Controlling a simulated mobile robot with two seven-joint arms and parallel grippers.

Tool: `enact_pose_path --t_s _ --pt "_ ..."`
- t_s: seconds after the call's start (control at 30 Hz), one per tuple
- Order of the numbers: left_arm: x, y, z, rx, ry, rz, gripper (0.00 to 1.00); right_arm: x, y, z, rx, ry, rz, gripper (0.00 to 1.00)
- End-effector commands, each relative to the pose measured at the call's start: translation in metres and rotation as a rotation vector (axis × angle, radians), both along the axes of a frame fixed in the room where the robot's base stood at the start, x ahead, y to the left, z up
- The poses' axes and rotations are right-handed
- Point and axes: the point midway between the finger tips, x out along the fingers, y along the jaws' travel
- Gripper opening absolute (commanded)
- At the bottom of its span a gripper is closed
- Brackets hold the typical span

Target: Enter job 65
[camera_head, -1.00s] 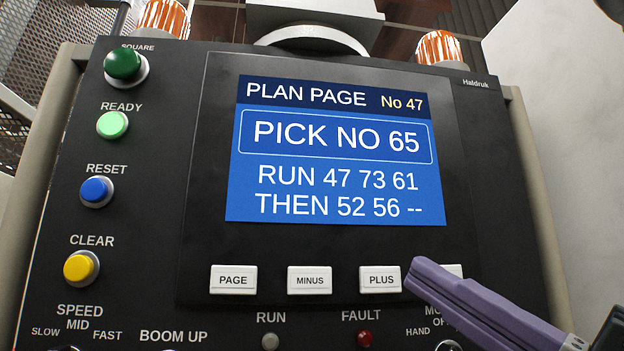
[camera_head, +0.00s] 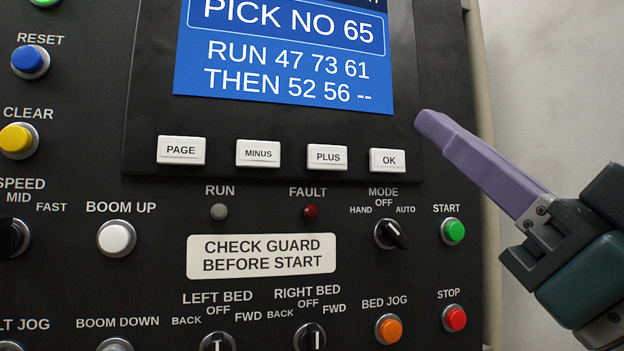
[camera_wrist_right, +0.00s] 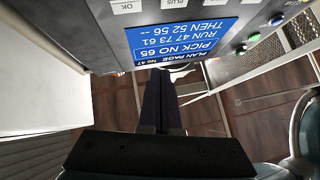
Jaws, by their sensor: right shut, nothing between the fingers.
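The blue screen (camera_head: 285,50) reads PICK NO 65, RUN 47 73 61, THEN 52 56 --. Its top is cut off in the head view. The screen shows upside down in the right wrist view (camera_wrist_right: 190,42), with No 47 in its header. White keys sit in a row below it: PAGE (camera_head: 181,151), MINUS (camera_head: 258,153), PLUS (camera_head: 327,157) and OK (camera_head: 387,160). My right gripper (camera_head: 426,120) is shut and empty, its purple fingertips up and right of OK, apart from that key in the picture. My left gripper is not in view.
The black panel also has the blue RESET (camera_head: 30,61), yellow CLEAR (camera_head: 17,140), white BOOM UP (camera_head: 116,238), green START (camera_head: 453,231), red STOP (camera_head: 454,318) and orange BED JOG (camera_head: 388,329) buttons. The MODE knob (camera_head: 391,235) sits below OK. Open space lies right of the panel.

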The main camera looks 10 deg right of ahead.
Motion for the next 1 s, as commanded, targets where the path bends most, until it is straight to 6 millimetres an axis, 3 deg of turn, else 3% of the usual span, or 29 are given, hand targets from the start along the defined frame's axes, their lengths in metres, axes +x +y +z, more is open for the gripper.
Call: enact_pose_path --t_s 0.1,0.3,0.73,1.0 --pt "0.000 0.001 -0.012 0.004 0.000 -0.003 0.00 -0.005 -0.012 -0.006 0.252 0.047 0.157 0.00" --pt "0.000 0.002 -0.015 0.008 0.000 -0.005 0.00 -0.009 -0.021 -0.007 0.448 0.077 0.287 0.00" --pt "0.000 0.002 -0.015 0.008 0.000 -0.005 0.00 -0.005 -0.021 -0.007 0.455 0.078 0.293 0.00" --pt "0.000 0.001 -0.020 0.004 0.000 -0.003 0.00 0.025 -0.020 -0.006 0.454 0.075 0.293 0.00"
